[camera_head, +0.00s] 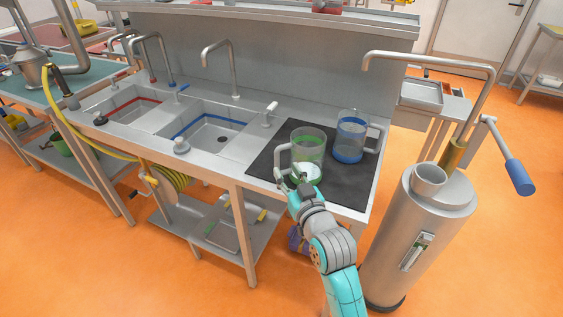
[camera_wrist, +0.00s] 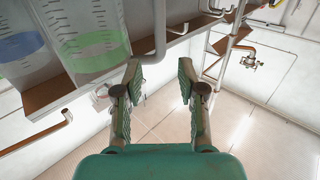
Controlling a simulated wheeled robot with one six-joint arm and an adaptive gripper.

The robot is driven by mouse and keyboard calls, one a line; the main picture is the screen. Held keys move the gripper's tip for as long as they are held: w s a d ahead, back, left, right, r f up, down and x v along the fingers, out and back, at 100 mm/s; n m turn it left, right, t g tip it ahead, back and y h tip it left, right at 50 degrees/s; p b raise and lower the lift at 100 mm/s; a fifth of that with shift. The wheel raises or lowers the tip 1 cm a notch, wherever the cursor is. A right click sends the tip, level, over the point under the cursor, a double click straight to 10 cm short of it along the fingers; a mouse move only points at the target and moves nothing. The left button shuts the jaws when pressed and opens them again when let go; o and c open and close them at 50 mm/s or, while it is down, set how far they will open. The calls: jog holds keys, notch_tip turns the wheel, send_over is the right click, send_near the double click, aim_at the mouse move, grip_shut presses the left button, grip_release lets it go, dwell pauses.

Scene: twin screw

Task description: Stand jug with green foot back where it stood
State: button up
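The jug with the green foot (camera_head: 309,146) is clear with green at its lower part and a grey handle on its left. It looks upright at the front left of a black mat (camera_head: 346,186). In the wrist view the jug (camera_wrist: 88,32) is at upper left, with its handle (camera_wrist: 160,35) near my left fingertip. My gripper (camera_head: 291,181) is just in front of the jug, close to its handle. In the wrist view my gripper (camera_wrist: 159,75) has its fingers apart, with nothing held between them. A jug with a blue foot (camera_head: 350,138) stands behind to the right.
Two sinks (camera_head: 210,130) with taps lie left of the mat. A tall metal cylinder (camera_head: 415,230) with a tap and blue-handled lever stands to the right of the bench. A back panel (camera_head: 270,50) closes the bench's rear. Bare mat shows right of the green-foot jug.

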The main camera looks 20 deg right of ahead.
jog(key=shift+s+a, duration=0.15)
jog(key=shift+s, duration=1.95)
jog(key=s+a+f+g, duration=0.1)
jog(key=s+a+f, duration=0.1)
jog(key=s+f, duration=0.65)
jog(key=s+a+f+g, duration=0.15)
jog(key=s+f, duration=0.35)
jog(key=s, duration=0.7)
jog(key=s+a+y, duration=0.1)
jog(key=s+a, duration=0.1)
jog(key=s, duration=1.8)
jog(key=shift+a+r+n+g, duration=0.15)
jog(key=shift+a+n+g, duration=0.1)
jog(key=shift+n+g, duration=0.15)
jog(key=shift+s, duration=0.1)
